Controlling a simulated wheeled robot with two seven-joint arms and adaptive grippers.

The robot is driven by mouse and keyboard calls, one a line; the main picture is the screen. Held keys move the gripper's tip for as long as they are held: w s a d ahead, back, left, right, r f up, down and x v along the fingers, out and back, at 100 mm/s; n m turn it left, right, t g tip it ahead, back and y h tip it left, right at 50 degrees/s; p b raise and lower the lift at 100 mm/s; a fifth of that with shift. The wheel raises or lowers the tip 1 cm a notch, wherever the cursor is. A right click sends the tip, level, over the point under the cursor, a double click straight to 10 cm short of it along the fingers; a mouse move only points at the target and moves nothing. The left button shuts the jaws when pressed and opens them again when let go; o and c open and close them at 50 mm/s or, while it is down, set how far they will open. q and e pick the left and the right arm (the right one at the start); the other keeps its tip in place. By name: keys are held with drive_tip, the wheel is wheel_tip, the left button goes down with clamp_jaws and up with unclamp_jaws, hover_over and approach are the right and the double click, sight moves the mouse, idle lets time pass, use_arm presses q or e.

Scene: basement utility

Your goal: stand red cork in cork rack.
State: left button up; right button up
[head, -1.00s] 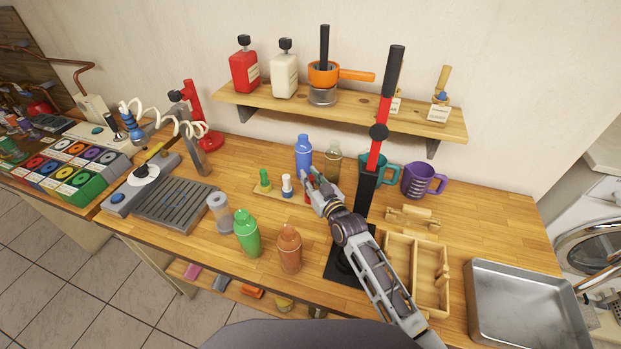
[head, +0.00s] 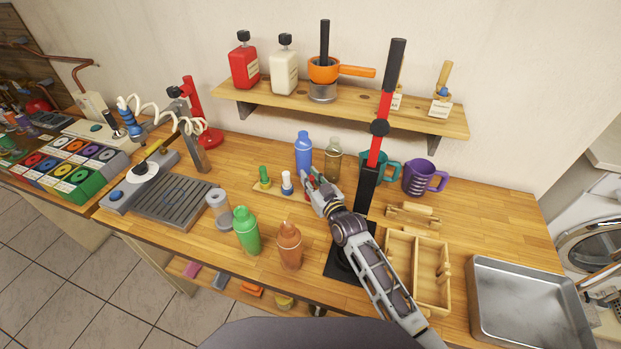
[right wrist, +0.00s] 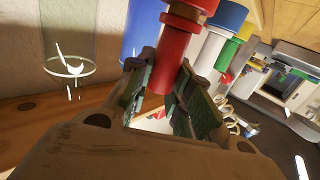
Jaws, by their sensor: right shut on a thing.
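My right gripper (head: 314,186) is shut on the red cork (right wrist: 176,55), seen between its fingers in the right wrist view. In the head view the fingers mostly hide this cork, with a little red showing. The cork rack (head: 272,189) is a low wooden strip left of the gripper. It holds a green cork (head: 264,177) and a white cork with a blue base (head: 287,183), both upright. The red cork is at the rack's right end, in line with the other two. I cannot tell whether its foot is seated. My left gripper is out of view.
A blue bottle (head: 303,151) and an olive bottle (head: 332,160) stand just behind the gripper. A black and red upright post (head: 375,150) is close to its right. Green (head: 246,232) and copper (head: 289,246) shakers stand in front. A divided wooden tray (head: 401,246) lies right.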

drive_tip(key=shift+f+b, duration=0.35)
drive_tip(key=shift+f, duration=0.2)
drive_tip(key=o, duration=1)
drive_tip(key=shift+f, duration=0.1)
drive_tip(key=shift+r, duration=5.05)
drive_tip(key=shift+s+f, duration=0.1)
drive_tip(key=shift+s, duration=0.05)
